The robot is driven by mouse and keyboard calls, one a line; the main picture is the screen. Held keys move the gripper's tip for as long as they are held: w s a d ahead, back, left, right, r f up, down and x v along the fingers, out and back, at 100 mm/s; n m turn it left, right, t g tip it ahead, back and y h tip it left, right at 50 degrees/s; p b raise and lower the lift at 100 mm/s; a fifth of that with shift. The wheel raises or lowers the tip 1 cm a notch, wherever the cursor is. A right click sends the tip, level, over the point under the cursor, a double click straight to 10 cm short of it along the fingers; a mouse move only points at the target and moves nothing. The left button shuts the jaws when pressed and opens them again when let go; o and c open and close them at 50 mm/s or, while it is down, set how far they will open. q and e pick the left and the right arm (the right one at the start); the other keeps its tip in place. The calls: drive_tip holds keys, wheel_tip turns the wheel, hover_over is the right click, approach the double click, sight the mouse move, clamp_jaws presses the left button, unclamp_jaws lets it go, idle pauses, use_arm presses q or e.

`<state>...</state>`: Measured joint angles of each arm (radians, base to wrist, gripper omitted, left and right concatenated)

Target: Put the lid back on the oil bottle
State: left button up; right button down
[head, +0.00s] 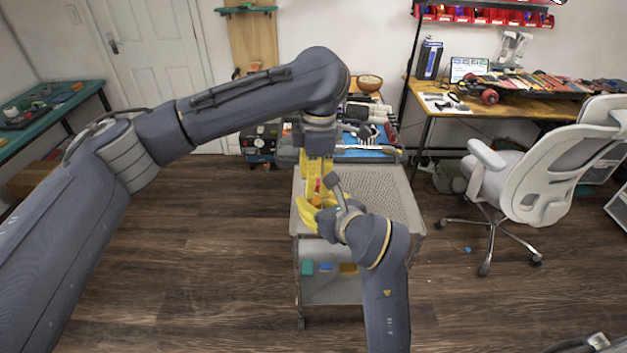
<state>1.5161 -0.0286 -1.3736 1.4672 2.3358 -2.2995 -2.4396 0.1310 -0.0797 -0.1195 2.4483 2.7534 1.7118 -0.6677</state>
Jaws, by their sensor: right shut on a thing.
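My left gripper (316,150) points down over the grey cart from above. Its fingers blend with a tall yellow shape (311,172) below the wrist, so I cannot tell if they are open or shut. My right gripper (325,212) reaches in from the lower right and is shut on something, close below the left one. A small red piece (318,186) shows between the grippers, possibly the lid. A yellow object (305,213) lies beside the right gripper. I cannot tell for certain which yellow shape is the oil bottle; the arms hide part of this area.
The grey cart (385,195) has a clear perforated top to the right of the grippers and small coloured items on its lower shelf. Behind it is a cluttered blue-topped bench (365,154). An office chair (545,175) and wooden desk (510,122) stand at the right.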

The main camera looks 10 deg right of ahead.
use_arm(q)
wheel_tip(320, 180, up, 12)
drive_tip(key=shift+d, duration=0.35)
idle(0.5)
drive_tip(key=shift+w+f, duration=0.1)
idle(0.4)
